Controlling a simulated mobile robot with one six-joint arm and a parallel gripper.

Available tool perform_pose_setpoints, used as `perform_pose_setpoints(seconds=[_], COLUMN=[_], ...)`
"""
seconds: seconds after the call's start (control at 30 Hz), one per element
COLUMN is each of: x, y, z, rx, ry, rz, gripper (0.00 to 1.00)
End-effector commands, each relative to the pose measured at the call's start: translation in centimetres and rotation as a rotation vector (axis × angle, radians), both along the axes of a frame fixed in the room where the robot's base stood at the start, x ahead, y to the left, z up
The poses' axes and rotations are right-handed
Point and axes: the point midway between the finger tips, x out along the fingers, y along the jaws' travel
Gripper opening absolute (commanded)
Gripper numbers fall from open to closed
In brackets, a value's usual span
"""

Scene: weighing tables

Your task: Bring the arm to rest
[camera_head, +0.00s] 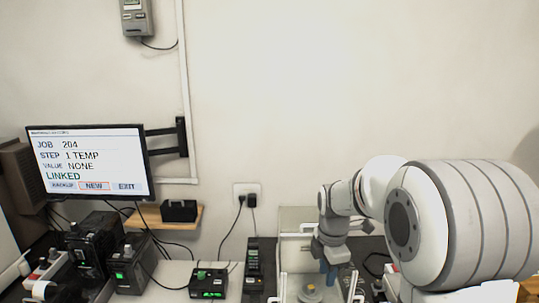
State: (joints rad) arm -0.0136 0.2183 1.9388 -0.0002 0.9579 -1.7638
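My arm (365,185) reaches in from the right and bends down at the wrist. My gripper (328,270) points down at the lower middle of the view, in front of a pale clear-sided enclosure (296,216). The fingertips are too small to tell open from shut. A small round yellowish thing (311,289) sits just left of and below the gripper.
A monitor (90,160) on a wall arm reads JOB 204, STEP 1 TEMP, VALUE NONE, LINKED. Dark devices with green lights (208,283) and cables crowd the lower left. A small wooden shelf (150,216) holds a black box (179,210).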

Motion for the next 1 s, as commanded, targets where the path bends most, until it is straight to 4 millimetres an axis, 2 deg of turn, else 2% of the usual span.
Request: perform_pose_setpoints(seconds=[0.37,0.57,0.8,1.0], x=[-5.5,-11.3,-18.2,-21.3], y=[-0.4,-0.6,-0.8,-0.9], z=[0.9,0.4,-1.7,-3.1], rx=[0.026,0.082,0.188,0.255], ry=[-0.068,-0.128,-0.178,-0.188], rz=[-0.442,-0.884,-1.433,-1.701], gripper=[0.28,0.28,0.28,0.28])
